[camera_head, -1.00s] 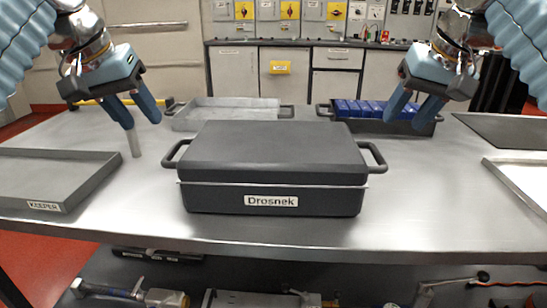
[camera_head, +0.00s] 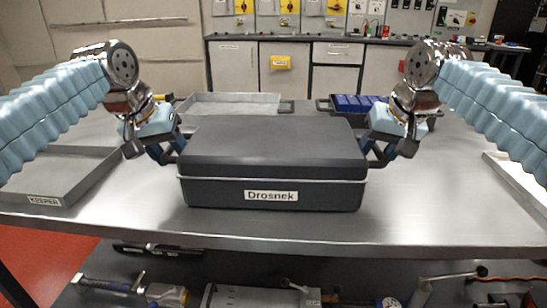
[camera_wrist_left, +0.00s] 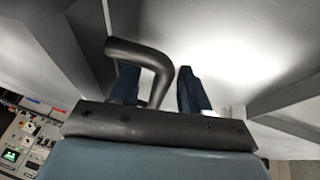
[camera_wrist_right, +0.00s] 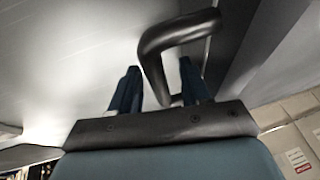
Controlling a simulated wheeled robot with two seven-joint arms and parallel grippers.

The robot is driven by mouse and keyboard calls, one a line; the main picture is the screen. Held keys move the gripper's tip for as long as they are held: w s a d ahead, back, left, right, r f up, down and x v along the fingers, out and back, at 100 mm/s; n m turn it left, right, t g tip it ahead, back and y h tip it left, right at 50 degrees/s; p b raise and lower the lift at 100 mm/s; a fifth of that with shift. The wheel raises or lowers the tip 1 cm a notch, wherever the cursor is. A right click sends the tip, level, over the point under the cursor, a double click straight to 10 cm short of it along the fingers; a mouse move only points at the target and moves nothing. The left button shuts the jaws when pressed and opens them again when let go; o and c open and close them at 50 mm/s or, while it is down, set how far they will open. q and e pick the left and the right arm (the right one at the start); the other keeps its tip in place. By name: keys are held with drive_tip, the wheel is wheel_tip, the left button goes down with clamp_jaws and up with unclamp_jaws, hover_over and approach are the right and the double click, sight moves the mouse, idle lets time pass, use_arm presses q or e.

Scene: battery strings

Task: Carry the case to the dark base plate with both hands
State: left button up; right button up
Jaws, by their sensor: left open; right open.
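The dark grey case (camera_head: 272,150), labelled Drosnek, sits closed and level on the steel table, with a handle at each end. My left gripper (camera_head: 168,154) is open at the case's left handle. In the left wrist view this handle (camera_wrist_left: 150,52) runs between the two fingers. My right gripper (camera_head: 380,156) is open at the right handle. In the right wrist view that handle (camera_wrist_right: 178,32) dips between the fingers. Whether any finger touches a handle I cannot tell.
A grey KEEPER tray (camera_head: 55,180) lies at the left. Behind the case stand an empty grey tray (camera_head: 230,104) and a dark tray holding blue blocks (camera_head: 358,103). A pale tray (camera_head: 520,170) is at the right edge. The table's front strip (camera_head: 270,229) is clear.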

use_arm(q)
drive_tip(key=shift+w+d+f, duration=0.15)
drive_tip(key=shift+w+f, duration=0.1)
drive_tip(key=shift+f, duration=0.35)
use_arm(e)
drive_tip(key=shift+w+a+f, duration=0.1)
drive_tip(key=shift+w+f, duration=0.15)
drive_tip(key=shift+f, duration=0.35)
use_arm(q)
drive_tip(key=shift+c, duration=0.4)
use_arm(e)
drive_tip(key=shift+c, duration=0.4)
use_arm(q)
clamp_jaws()
use_arm(e)
clamp_jaws()
use_arm(q)
drive_tip(key=shift+r, duration=0.3)
use_arm(e)
drive_tip(key=shift+r, duration=0.3)
